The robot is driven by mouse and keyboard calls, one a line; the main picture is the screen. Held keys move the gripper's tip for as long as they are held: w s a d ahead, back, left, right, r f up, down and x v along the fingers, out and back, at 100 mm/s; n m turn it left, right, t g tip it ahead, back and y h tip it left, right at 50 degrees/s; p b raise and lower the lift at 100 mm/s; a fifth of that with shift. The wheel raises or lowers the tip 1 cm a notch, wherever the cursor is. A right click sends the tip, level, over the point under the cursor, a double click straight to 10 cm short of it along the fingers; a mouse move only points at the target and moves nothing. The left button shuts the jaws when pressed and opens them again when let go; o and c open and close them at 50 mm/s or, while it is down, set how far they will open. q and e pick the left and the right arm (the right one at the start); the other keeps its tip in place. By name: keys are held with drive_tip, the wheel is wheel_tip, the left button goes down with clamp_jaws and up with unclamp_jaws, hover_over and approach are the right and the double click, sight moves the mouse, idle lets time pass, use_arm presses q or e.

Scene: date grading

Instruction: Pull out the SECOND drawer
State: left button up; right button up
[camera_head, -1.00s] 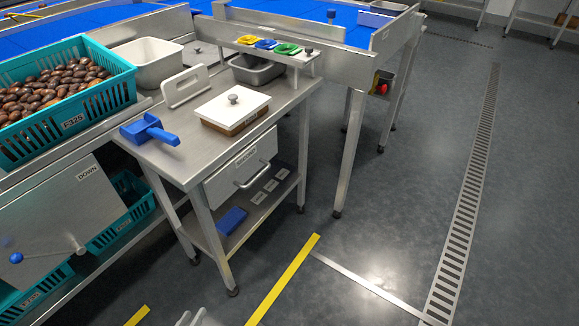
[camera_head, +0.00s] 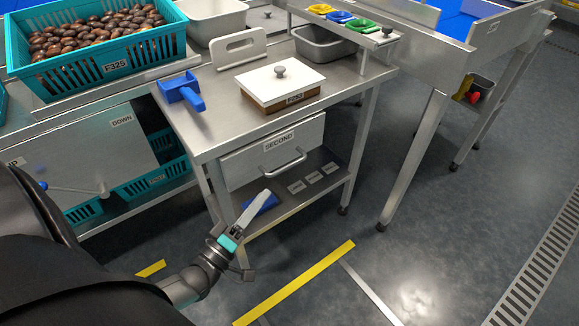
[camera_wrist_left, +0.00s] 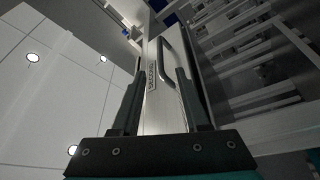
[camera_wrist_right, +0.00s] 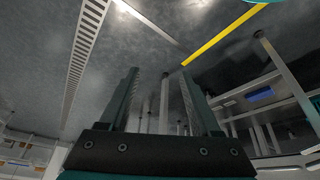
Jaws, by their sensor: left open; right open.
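The drawer labelled SECOND (camera_head: 262,156) is closed under the steel work table (camera_head: 213,131). Its bar handle (camera_head: 283,164) runs across the front. In the left wrist view the drawer front (camera_wrist_left: 161,107) and its handle (camera_wrist_left: 174,60) appear beyond the fingers. My left gripper (camera_head: 262,200) is in front of and below the drawer, apart from the handle. In its wrist view the left fingers (camera_wrist_left: 158,85) are apart and empty. My right gripper shows only in its own wrist view (camera_wrist_right: 150,85), open and empty over the floor. It is out of the head view.
On the table are a blue scoop (camera_head: 182,92), a white-lidded box (camera_head: 280,86) and a grey bin (camera_head: 322,45). A teal crate of dates (camera_head: 100,62) stands at left. The lower shelf (camera_head: 322,160) holds tags and a blue item. Floor at right is clear.

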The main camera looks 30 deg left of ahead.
sight(287, 165)
use_arm(q)
drive_tip(key=shift+b+x, duration=1.3)
drive_tip(key=shift+x, duration=4.25)
use_arm(e)
drive_tip(key=shift+w+a+r+n+t+y, duration=0.1)
drive_tip(key=shift+w+a+r+t+y, duration=0.15)
drive_tip(key=shift+w+a+t, duration=0.3)
drive_tip(key=shift+w+a+r+n+t+y, duration=0.1)
drive_tip(key=shift+w+a+r+t+y, duration=0.2)
drive_tip(key=shift+w+a+t, duration=0.25)
drive_tip(key=shift+w+a+r+n+t+y, duration=0.1)
drive_tip(key=shift+w+a+r+t+y, duration=0.15)
drive_tip(key=shift+w+a+t, duration=0.3)
use_arm(q)
drive_tip(key=shift+f, duration=0.1)
clamp_jaws()
